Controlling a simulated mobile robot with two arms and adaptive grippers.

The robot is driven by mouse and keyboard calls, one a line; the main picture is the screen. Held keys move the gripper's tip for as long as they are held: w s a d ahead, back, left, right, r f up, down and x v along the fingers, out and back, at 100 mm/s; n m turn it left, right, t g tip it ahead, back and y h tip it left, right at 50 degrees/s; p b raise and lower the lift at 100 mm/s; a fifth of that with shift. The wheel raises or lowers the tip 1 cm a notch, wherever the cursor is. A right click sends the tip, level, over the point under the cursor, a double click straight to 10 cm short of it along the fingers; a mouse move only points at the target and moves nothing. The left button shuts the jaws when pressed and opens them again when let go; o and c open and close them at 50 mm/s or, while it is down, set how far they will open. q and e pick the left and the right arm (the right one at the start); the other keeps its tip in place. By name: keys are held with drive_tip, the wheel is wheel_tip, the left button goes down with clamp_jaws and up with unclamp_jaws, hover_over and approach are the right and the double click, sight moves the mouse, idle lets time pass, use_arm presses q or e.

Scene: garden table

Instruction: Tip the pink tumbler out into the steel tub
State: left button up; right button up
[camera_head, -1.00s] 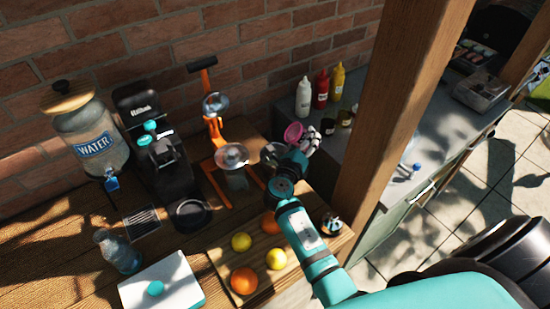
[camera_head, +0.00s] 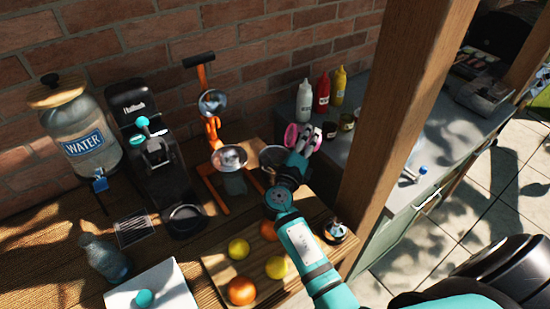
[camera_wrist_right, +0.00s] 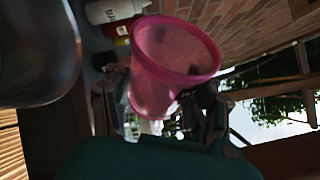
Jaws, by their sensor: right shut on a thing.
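The pink tumbler (camera_head: 291,135) is held in my right gripper (camera_head: 304,141) above the table's back right, close to the steel tub. It looks tilted in the head view. In the right wrist view the tumbler (camera_wrist_right: 165,75) is large and translucent, gripped between the fingers (camera_wrist_right: 165,110). I cannot tell what is inside. The steel tub (camera_head: 270,156) is partly hidden behind my right wrist in the head view. A big shiny metal surface (camera_wrist_right: 35,55), likely the tub, fills the upper left of the wrist view. My left gripper is not in view.
An orange citrus press (camera_head: 211,130) stands just left of the tub. White (camera_head: 304,100), red (camera_head: 322,92) and yellow (camera_head: 339,84) bottles stand behind on the grey counter. A wooden post (camera_head: 400,110) rises close on the right. A fruit board (camera_head: 222,268) lies in front.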

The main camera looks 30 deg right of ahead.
drive_tip(key=shift+a+r+n+b, duration=0.1)
drive_tip(key=shift+r+n+b, duration=0.05)
drive_tip(key=shift+n+b, duration=0.3)
drive_tip(key=shift+w+a+r+n+t+b, duration=0.25)
drive_tip(key=shift+a+n+t+b, duration=0.2)
drive_tip(key=shift+n+b, duration=0.25)
drive_tip(key=shift+a+r, duration=0.2)
drive_tip(key=shift+d+r+n, duration=0.1)
drive_tip(key=shift+d+n, duration=0.05)
drive_tip(key=shift+n, duration=0.2)
drive_tip(key=shift+s, duration=0.1)
drive_tip(key=shift+r+n+t+h+p, duration=0.3)
drive_tip(key=shift+n+t+p, duration=0.25)
drive_tip(key=shift+n+p, duration=0.2)
drive_tip(key=shift+f, duration=0.1)
